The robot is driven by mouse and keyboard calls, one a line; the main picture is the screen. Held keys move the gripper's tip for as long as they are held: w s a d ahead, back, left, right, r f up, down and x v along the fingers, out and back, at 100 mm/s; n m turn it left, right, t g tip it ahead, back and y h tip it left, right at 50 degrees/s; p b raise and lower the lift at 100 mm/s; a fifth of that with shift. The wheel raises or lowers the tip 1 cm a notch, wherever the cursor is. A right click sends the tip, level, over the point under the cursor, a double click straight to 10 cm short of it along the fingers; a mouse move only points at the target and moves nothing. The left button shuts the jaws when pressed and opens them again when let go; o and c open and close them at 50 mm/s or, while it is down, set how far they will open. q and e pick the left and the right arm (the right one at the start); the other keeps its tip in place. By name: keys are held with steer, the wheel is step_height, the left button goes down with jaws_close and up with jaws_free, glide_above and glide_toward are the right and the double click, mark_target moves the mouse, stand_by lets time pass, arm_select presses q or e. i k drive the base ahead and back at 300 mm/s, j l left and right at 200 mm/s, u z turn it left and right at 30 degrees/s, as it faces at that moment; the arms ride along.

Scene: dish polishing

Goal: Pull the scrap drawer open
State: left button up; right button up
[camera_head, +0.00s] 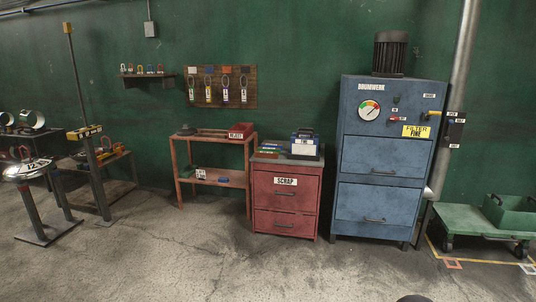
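The red scrap cabinet (286,206) stands on the floor against the green wall, near the middle of the head view. It has two drawer fronts, one above the other. The upper drawer (262,187) carries a white label reading SCRAP and has a dark bar handle (285,194). The lower drawer (264,218) has a similar handle. Both drawers look closed, flush with the cabinet's front. Neither of my grippers is in view.
A blue machine (382,155) stands close on the cabinet's right, an orange shelf table (212,183) on its left. A dark case (305,143) sits on the cabinet top. A green cart (470,220) is far right. Concrete floor before the cabinet is clear.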

mark_target(294, 191)
steer(key=i+u, duration=0.2)
steer(key=i, duration=2.75)
steer(key=i+j+z, duration=0.15)
steer(key=i, duration=0.85)
steer(key=i+j+z, duration=0.15)
steer(key=i+z, duration=0.25)
steer(key=i, duration=0.15)
steer(key=i+j+z, duration=0.85)
steer(key=i, duration=0.15)
